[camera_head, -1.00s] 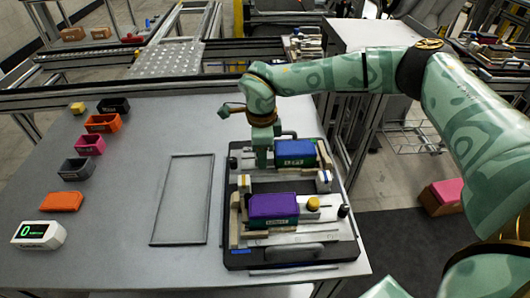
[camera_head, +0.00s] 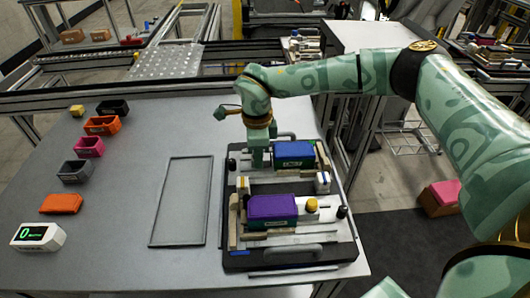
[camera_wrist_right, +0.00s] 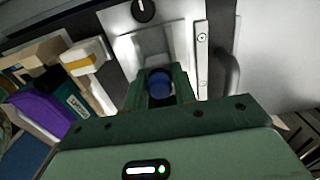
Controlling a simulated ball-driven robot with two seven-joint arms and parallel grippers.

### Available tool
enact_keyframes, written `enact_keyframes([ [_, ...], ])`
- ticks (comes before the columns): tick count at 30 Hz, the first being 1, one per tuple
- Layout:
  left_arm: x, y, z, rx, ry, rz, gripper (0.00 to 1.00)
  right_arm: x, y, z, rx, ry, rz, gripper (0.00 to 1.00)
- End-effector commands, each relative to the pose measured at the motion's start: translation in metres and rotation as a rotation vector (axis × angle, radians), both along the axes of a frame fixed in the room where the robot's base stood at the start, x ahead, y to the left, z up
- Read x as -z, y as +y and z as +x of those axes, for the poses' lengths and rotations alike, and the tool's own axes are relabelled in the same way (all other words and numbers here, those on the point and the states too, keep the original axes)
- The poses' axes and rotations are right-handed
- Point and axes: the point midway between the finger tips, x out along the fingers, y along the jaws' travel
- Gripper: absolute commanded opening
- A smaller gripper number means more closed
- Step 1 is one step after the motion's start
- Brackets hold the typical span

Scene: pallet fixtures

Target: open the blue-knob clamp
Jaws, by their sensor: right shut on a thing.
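My right gripper (camera_head: 257,158) reaches down at the far left of the fixture plate, beside the blue box (camera_head: 293,151). In the right wrist view its two green fingers (camera_wrist_right: 160,90) are shut on a round blue knob (camera_wrist_right: 160,82), one finger on each side of it. The knob sits on a light metal clamp block (camera_wrist_right: 157,45). In the head view the gripper hides the knob, and the clamp's position cannot be told. My left gripper is out of view.
The dark fixture plate (camera_head: 345,248) also carries a purple box (camera_head: 272,207) and a yellow knob (camera_head: 312,205). An empty tray outline (camera_head: 183,203) lies to the left. Small bins, such as a pink one (camera_head: 89,147), and a display (camera_head: 38,237) stand at the far left.

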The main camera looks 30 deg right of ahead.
Motion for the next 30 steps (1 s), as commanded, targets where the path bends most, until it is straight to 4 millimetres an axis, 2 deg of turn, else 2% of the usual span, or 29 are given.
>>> enact_keyframes([
  [15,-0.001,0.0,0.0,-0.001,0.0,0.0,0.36,-0.001,0.018,0.009,-0.003,-0.003,0.002,0.07],
  [16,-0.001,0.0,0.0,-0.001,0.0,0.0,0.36,-0.001,0.017,0.008,-0.002,-0.003,0.002,0.35],
  [17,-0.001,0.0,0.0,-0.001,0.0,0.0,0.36,-0.001,0.017,0.008,-0.002,-0.003,0.002,0.42],
  [30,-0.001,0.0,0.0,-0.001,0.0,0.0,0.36,0.0,0.017,0.008,-0.002,-0.002,0.001,0.42],
])
